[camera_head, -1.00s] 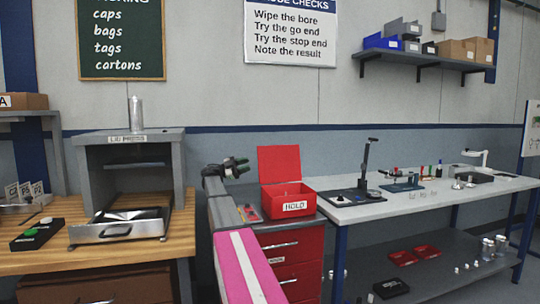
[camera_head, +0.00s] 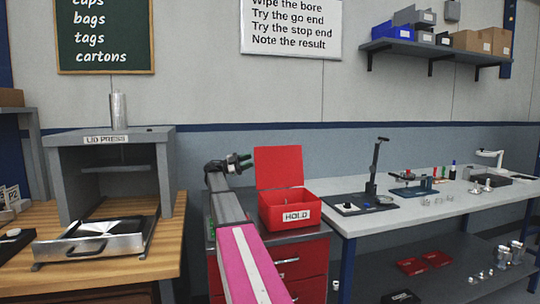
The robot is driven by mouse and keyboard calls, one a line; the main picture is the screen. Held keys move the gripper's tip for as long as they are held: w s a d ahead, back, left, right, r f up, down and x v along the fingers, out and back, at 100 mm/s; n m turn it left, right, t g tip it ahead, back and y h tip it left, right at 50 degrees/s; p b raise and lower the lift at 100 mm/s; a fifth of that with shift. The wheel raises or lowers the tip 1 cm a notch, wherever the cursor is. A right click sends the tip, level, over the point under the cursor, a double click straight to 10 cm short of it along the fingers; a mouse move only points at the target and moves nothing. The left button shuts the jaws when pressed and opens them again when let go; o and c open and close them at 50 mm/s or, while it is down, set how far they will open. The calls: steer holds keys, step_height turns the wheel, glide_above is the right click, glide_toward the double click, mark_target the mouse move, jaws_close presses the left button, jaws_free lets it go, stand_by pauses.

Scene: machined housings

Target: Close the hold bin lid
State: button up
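The hold bin is a red box (camera_head: 290,210) with a white HOLD label on its front, standing on a red drawer cabinet. Its red lid (camera_head: 279,168) is open and stands upright at the back of the bin. My gripper (camera_head: 246,161) is in the air just left of the lid, near its upper left edge, with a visible gap between them.
The lid press (camera_head: 112,139) stands on the wooden bench at left, its tray (camera_head: 98,240) pulled out. A gauge stand (camera_head: 374,170) is on the grey bench right of the bin. A wall shelf (camera_head: 440,52) is high at right. The air above the bin is clear.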

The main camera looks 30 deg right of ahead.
mark_target(269, 154)
steer(key=x, duration=1)
steer(key=shift+s+d+r, duration=0.1)
steer(key=shift+s+d, duration=0.05)
steer(key=shift+s, duration=0.05)
jaws_close()
